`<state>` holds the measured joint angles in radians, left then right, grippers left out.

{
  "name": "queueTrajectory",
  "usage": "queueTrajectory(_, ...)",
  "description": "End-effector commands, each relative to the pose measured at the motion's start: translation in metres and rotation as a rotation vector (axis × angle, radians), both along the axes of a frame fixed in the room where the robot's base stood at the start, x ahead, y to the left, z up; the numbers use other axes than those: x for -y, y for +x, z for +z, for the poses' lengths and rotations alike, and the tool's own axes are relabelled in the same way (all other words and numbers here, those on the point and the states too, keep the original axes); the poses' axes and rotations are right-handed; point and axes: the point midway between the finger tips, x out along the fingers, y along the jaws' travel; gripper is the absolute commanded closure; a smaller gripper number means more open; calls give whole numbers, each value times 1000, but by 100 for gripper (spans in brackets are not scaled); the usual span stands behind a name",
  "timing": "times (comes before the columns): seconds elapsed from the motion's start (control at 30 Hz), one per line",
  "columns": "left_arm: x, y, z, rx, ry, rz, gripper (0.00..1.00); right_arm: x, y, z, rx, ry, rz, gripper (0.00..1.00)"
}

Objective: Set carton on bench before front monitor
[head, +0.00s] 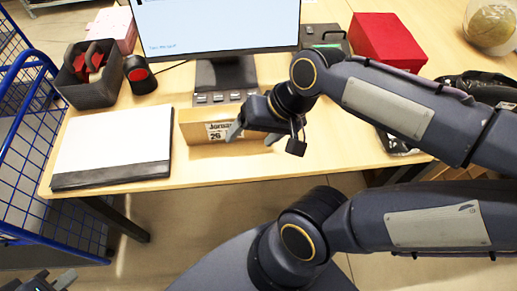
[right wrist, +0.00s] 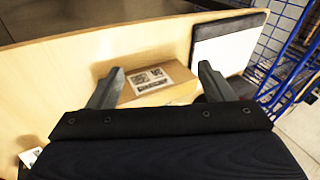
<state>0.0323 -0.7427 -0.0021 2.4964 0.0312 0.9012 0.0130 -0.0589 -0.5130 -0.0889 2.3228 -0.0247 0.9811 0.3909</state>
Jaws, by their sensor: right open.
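A brown carton (head: 193,131) with a white printed label lies on the wooden bench (head: 120,98), in front of the monitor (head: 216,25) and its stand. The carton also shows in the right wrist view (right wrist: 148,99). My right gripper (head: 253,136) is open at the carton. In the right wrist view its fingertips (right wrist: 160,80) are apart with part of the carton and its label between them; I cannot tell whether they touch it. My left gripper (head: 52,281) is partly cut off at the bottom left corner, away from the bench; its opening is unclear.
A white and black board (head: 115,145) lies left of the carton. A dark bin (head: 88,82), a red-topped black device (head: 139,73) and a red box (head: 388,41) stand further back. A blue wire cage (head: 45,180) borders the bench's left.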

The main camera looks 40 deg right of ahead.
Motion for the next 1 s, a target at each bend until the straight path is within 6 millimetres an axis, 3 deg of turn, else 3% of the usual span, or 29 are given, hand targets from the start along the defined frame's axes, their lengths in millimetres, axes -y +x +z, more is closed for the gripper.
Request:
queueTrajectory(0.1,0,0,0,0,0,0,100,-8,-23,-6,152,-78,144,26)
queueTrajectory(0.23,0,0,0,0,0,0,100,-13,-32,-12,229,-134,228,26)
queueTrajectory(1.0,0,0,0,0,0,0,100,-14,-33,-13,242,-146,248,26)
